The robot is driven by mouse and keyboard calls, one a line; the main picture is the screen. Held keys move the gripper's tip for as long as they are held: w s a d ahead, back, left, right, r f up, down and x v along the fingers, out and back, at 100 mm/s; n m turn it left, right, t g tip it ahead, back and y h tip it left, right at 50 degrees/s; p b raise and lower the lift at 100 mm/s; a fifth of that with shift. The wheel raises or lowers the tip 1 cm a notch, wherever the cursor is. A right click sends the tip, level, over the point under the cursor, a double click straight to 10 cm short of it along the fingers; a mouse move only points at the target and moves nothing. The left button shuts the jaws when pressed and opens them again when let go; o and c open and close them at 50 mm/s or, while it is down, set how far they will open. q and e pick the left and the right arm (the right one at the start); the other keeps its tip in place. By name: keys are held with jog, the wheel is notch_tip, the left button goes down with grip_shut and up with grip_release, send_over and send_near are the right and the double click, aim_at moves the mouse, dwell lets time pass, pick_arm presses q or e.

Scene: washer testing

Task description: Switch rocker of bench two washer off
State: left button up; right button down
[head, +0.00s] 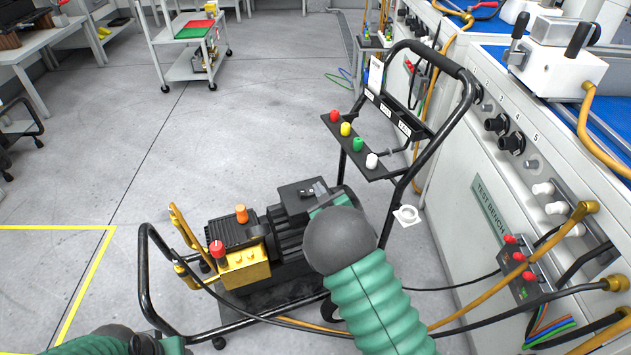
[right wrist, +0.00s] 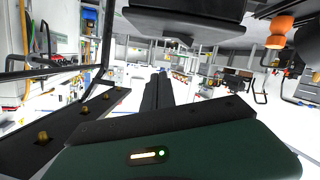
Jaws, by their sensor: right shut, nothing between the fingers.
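The washer (head: 290,231) stands on a black tubular cart beside the test bench. It has a dark motor and a yellow pump. A black box with a small rocker (head: 314,189) sits on top of the motor; which way the rocker is tipped is too small to tell. My right gripper (head: 318,208) is just beside this box, partly hidden by my wrist; contact cannot be told. In the right wrist view its dark fingers (right wrist: 158,92) are together and empty. My left gripper (head: 158,346) shows only partly at the bottom edge, its fingers unclear.
The cart handle carries a nozzle rack (head: 357,145) with red, yellow, green and white tips. Red (head: 217,250) and orange (head: 241,213) knobs rise from the washer. The test bench (head: 487,205), with hoses and cables, stands right. Open floor lies left.

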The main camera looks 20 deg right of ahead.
jog(key=p+v, duration=0.1)
jog(key=v, duration=0.4)
jog(key=shift+s+d, duration=0.1)
jog(key=shift+s, duration=0.05)
jog(key=s+a+m+g, duration=0.2)
jog(key=s+g, duration=0.4)
jog(key=s, duration=0.9)
jog(key=s+a+m+g, duration=0.15)
jog(key=s+g, duration=0.45)
jog(key=s, duration=0.8)
notch_tip(320, 180, up, 35)
jog(key=p, duration=3.5)
jog(key=shift+s+d+m+g+p, duration=0.2)
jog(key=shift+s+m+g+p, duration=0.15)
jog(key=shift+s+g, duration=0.05)
jog(key=shift+r, duration=0.15)
